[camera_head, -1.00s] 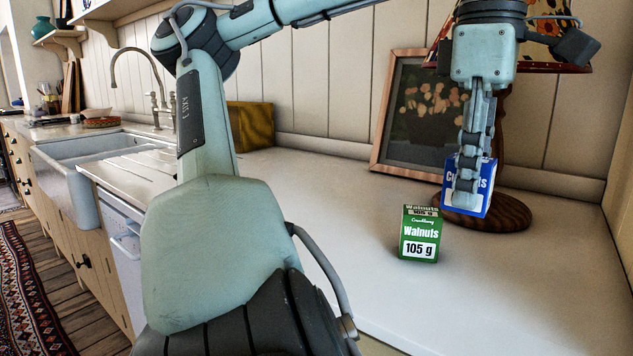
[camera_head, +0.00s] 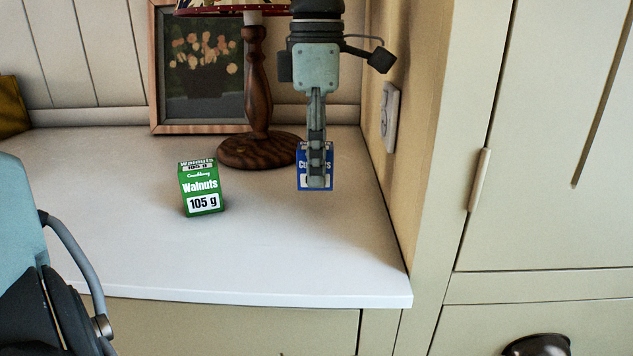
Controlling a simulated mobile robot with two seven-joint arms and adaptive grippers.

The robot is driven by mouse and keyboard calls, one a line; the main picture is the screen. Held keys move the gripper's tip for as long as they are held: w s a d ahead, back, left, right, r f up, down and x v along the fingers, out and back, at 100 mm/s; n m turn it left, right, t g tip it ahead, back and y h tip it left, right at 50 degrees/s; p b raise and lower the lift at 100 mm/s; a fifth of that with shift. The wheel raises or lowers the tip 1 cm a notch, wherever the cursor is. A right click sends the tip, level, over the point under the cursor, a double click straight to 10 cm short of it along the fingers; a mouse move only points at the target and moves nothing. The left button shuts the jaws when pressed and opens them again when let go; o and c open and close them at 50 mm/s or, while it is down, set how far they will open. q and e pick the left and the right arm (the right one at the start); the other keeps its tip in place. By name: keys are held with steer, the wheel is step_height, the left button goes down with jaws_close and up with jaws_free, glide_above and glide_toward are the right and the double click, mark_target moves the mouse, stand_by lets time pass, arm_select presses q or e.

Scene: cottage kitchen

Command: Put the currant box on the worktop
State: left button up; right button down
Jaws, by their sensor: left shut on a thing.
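The currant box (camera_head: 301,181) is a small blue carton with white lettering, partly hidden behind my gripper's fingers. My left gripper (camera_head: 317,178) points down and is shut on it. The box is upright over the right part of the white worktop (camera_head: 260,255), right of the lamp base. I cannot tell whether its bottom touches the worktop. My right gripper is not in view.
A green walnuts box (camera_head: 201,188) stands on the worktop, left of the currant box. A lamp with a dark wooden base (camera_head: 245,152) and a framed picture (camera_head: 200,70) stand behind. A cupboard (camera_head: 540,150) bounds the right side. The front worktop is clear.

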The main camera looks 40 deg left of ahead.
arm_select(q)
step_height(320, 180, down, 4)
steer(key=shift+r, duration=0.1)
steer(key=shift+f, duration=0.2)
steer(key=o, duration=0.8)
steer(key=shift+c, duration=0.2)
steer(key=o, duration=0.4)
